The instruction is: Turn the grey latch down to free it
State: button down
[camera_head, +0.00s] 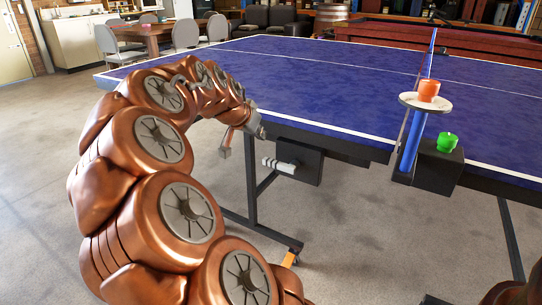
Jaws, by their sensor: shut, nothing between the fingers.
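The grey latch (281,165) is a short, light grey handle on the front of a black box (304,163) under the near edge of the blue table. It lies nearly level, pointing left from the box and tilted slightly. My gripper (260,132) is at the end of my copper arm, by the table's near edge. It is small in this view, shut and empty. It is above and left of the latch, apart from it in the picture; the gap in depth is hard to judge.
The blue table-tennis table (330,75) fills the back. A black table leg (251,185) stands below. The floor in front is clear.

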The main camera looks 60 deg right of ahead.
jog(key=b, duration=0.4)
send_over(281, 163)
jog(key=w+a, duration=0.2)
notch_tip(281, 163, down, 7)
jog(key=f+b, duration=0.1)
jog(key=f, duration=0.1)
jog(key=f+b, duration=0.1)
jog(key=f, duration=0.1)
jog(key=shift+w+d, duration=0.15)
jog(key=shift+d, duration=0.05)
